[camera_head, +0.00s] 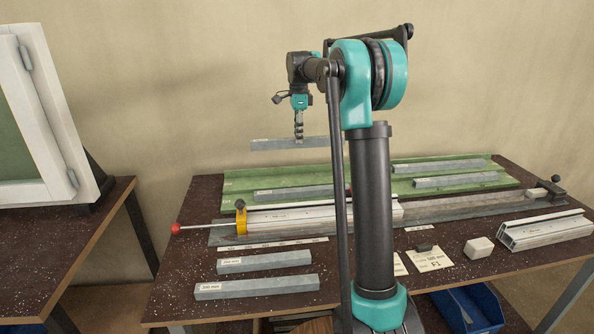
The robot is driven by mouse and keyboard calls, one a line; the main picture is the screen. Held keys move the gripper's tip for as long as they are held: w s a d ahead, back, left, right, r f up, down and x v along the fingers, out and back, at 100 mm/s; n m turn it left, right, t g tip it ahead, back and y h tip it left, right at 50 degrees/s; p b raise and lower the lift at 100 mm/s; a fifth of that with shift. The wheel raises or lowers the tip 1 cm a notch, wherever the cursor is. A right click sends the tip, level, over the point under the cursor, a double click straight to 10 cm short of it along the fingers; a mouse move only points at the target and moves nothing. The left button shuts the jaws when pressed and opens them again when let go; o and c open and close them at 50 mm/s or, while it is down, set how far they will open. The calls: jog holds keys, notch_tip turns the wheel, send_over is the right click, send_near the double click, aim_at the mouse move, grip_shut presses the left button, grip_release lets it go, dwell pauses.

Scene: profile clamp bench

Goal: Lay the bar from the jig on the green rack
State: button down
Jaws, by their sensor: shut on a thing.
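My gripper (299,138) is shut on a grey bar (275,143) and holds it level in the air, above the left part of the green rack (236,182) as seen in the picture. The rack lies along the back of the bench. One grey bar (290,192) lies on its left part and two more (437,166) lie on its right part. The jig (285,222) is a long metal rail in front of the rack, with a yellow block (241,219) and a red-knobbed rod at its left end. My arm hides the middle of the jig and rack.
Two labelled grey bars (264,262) lie at the front left of the bench (190,270). An aluminium profile (543,230), a pale block (479,248) and paper cards (429,258) lie at the right. A blue bin (470,312) stands below. A framed window (45,115) stands at the far left.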

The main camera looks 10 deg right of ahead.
notch_tip(320, 180, down, 14)
jog(key=shift+r, duration=0.25)
dwell(0.4)
jog(key=c, duration=1.3)
grip_release()
jog(key=shift+f, duration=0.1)
jog(key=shift+c, duration=0.2)
notch_tip(320, 180, up, 12)
jog(key=shift+r, duration=0.15)
jog(key=shift+s, duration=0.1)
